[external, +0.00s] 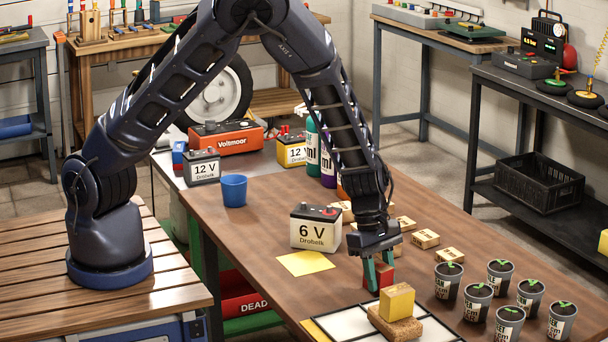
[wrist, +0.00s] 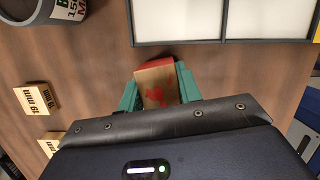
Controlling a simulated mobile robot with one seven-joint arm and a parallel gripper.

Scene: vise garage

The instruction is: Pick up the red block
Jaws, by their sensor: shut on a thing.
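The red block (external: 379,273) is between the green fingers of my gripper (external: 377,276), just behind the white-panelled tray on the brown table. In the wrist view the red block (wrist: 157,84) shows a worn, wood-coloured face with red patches and a red far edge. The fingers of my gripper (wrist: 159,88) are shut on it from both sides. I cannot tell whether its underside touches the table.
A framed tray (external: 345,322) with white panels holds a yellow block (external: 397,301) on a tan slab (external: 395,325). Potted seedlings (external: 477,302) stand at right. A 6 V battery (external: 315,228), yellow sheet (external: 306,263) and small labelled wood blocks (external: 425,239) lie nearby.

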